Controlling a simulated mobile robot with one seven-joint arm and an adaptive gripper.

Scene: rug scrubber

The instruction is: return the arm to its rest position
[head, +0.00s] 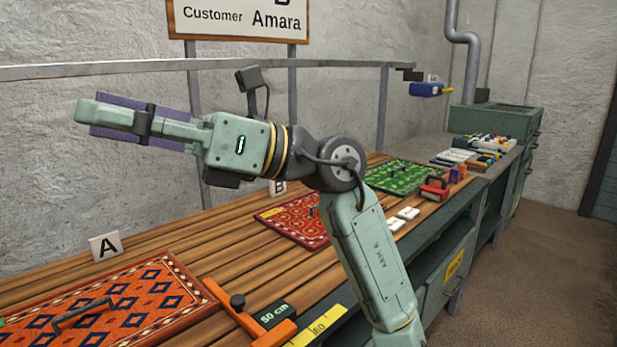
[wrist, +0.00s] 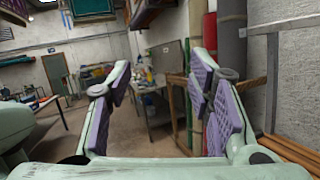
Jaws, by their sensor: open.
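My arm (head: 372,255) rises from the bottom right of the head view, bends at a dark elbow joint, and reaches left above the wooden bench. My gripper (head: 88,113) is at the upper left, in the air, pointing left and well clear of the bench. In the wrist view, the two fingers of my gripper (wrist: 162,72) stand apart with purple pads facing each other. The gripper is open and nothing is between the fingers.
The bench (head: 190,240) holds an orange rug (head: 115,308), a red rug (head: 290,220) and a green rug (head: 400,177). An orange measuring tool (head: 235,305) lies in front. A rail (head: 100,70) and customer sign (head: 238,20) stand behind. Rolled rugs (wrist: 195,50) show in the wrist view.

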